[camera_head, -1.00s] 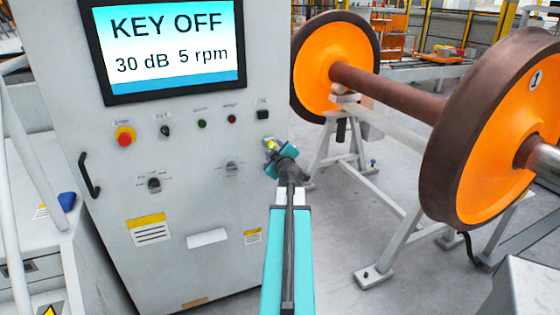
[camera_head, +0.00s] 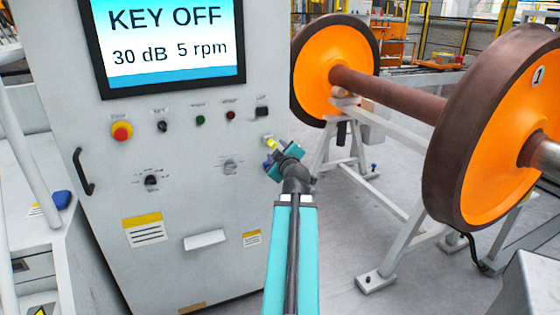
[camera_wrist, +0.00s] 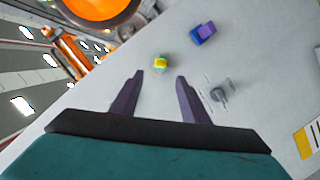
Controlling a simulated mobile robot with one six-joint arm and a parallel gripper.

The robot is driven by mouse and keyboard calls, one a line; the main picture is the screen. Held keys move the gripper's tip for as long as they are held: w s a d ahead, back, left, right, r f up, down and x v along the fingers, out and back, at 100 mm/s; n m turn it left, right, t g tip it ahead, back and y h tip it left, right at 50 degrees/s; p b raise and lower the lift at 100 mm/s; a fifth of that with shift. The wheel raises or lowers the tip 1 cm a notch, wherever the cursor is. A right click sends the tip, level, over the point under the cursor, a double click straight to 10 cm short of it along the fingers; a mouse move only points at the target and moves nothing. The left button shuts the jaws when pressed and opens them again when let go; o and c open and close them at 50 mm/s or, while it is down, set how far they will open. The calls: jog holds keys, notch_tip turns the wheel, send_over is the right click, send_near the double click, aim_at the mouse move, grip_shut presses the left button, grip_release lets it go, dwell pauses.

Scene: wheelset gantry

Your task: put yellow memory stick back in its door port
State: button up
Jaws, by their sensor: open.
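The yellow memory stick (camera_head: 271,142) shows at the right part of the grey cabinet door (camera_head: 205,195), just beyond my gripper (camera_head: 279,155). The stick lies just past the fingertips, roughly in line with the gap and apart from both fingers. The port itself is hidden behind the stick, so I cannot tell how deep the stick sits.
A rotary knob (camera_head: 230,166) is to the left. The orange wheelset (camera_head: 490,135) on its stand (camera_head: 400,225) is at the right.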

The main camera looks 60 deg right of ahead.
jog(key=s+a+b, duration=0.1)
jog(key=b, duration=0.1)
jog(key=shift+b, duration=0.4)
jog(key=s+a+b, duration=0.1)
jog(key=b, duration=0.5)
jog(key=shift+r, duration=0.1)
jog(key=shift+s+a+r+b, duration=0.2)
jog(key=shift+s+a+b, duration=0.15)
jog(key=shift+b, duration=0.9)
jog(key=shift+w+a, duration=0.1)
jog(key=shift+w, duration=0.05)
